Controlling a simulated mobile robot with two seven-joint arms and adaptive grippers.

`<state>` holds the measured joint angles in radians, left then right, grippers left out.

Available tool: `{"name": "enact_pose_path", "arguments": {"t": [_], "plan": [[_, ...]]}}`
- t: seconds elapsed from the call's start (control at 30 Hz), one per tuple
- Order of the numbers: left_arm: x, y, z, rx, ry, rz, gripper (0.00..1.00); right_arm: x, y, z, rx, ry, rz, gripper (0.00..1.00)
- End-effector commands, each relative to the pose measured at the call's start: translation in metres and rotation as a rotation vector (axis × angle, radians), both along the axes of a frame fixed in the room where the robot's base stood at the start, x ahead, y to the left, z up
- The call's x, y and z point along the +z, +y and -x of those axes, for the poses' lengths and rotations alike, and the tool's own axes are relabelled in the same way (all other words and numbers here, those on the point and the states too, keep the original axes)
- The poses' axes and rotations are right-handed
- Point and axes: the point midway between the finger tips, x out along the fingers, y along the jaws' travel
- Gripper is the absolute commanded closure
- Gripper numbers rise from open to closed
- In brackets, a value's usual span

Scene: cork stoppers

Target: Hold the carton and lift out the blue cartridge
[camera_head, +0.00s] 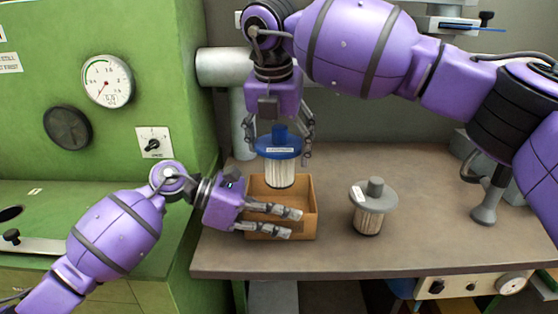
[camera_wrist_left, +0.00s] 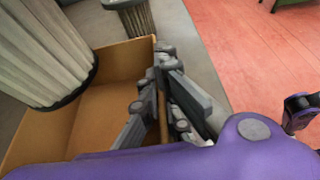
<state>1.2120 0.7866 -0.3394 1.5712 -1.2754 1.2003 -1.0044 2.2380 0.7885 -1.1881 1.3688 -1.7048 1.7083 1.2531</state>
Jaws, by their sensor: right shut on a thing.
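The blue cartridge (camera_head: 280,172), with a blue lid and a white pleated body, hangs upright over the open brown carton (camera_head: 309,208). My right gripper (camera_head: 279,148) comes from above and is shut on its blue top. In the left wrist view the pleated body (camera_wrist_left: 45,45) shows its dark lower rim clear of the carton floor (camera_wrist_left: 105,115). My left gripper (camera_head: 282,221) is at the carton's front wall. Its fingers (camera_wrist_left: 160,105) are parted, one inside the wall and one outside. I cannot see firm contact with the wall.
A grey-lidded pleated cartridge (camera_head: 370,220) stands on the brown bench (camera_head: 420,225), right of the carton. The bench between it and the grey stand (camera_head: 487,205) is clear. A green cabinet (camera_head: 100,40) with gauges rises at left.

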Motion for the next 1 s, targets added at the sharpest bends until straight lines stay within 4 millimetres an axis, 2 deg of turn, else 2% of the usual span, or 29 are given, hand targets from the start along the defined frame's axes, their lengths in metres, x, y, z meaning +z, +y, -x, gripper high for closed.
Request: {"name": "enact_pose_path", "arguments": {"t": [0.27,0.3,0.47,0.8,0.87,1.0], "plan": [[0.0,0.0,0.0,0.0,0.0,0.0,1.0,0.003,0.0,0.0,0.0,0.0,-0.001,0.58],[0.0,0.0,0.0,0.0,0.0,0.0,0.94,0.003,0.0,0.0,0.0,0.0,-0.001,0.58],[0.0,0.0,0.0,0.0,0.0,0.0,0.73,0.003,0.0,0.0,0.0,0.0,-0.001,0.58],[0.001,0.002,0.0,0.0,0.0,0.0,0.73,0.003,0.0,0.0,0.0,0.0,-0.001,0.58],[0.002,0.007,0.0,0.001,0.0,-0.001,0.73,0.003,0.0,0.0,0.0,0.0,-0.001,0.58],[0.011,0.028,-0.001,0.004,-0.002,-0.002,0.73,0.003,0.0,0.0,0.0,0.0,-0.001,0.58]]}}
